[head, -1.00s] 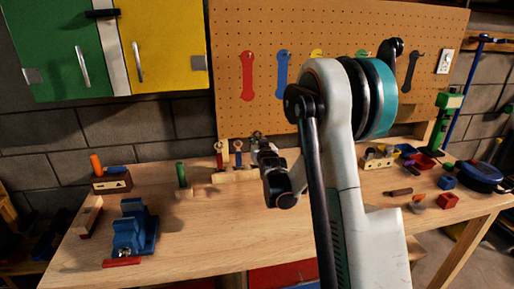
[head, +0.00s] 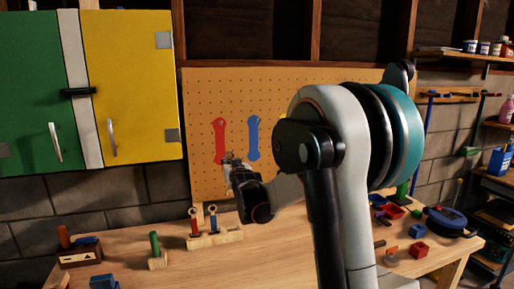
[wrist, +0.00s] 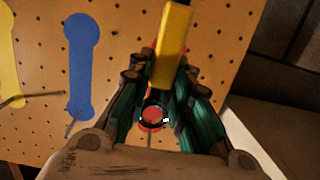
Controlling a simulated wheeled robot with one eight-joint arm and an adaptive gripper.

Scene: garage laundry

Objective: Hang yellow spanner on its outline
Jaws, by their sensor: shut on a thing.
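My gripper (wrist: 155,90) is shut on the yellow spanner (wrist: 174,45), whose yellow length reaches toward the top of the wrist view. A dark ring shows between the fingers, with red seen through it. In the head view my gripper (head: 234,170) is raised before the pegboard (head: 300,85), near the lower end of the red outline (head: 220,140). The yellow outline (wrist: 6,65) shows at the left edge of the wrist view, beyond the blue outline (wrist: 80,65), with a thin peg (wrist: 28,99) at it.
A red-handled spanner (head: 195,225) and a blue-handled one (head: 213,222) stand in a wooden rack (head: 220,239) on the bench. A green peg (head: 154,243) stands left of them. Blue outline (head: 253,138) pegboard space is clear. Cabinets (head: 130,85) hang at upper left.

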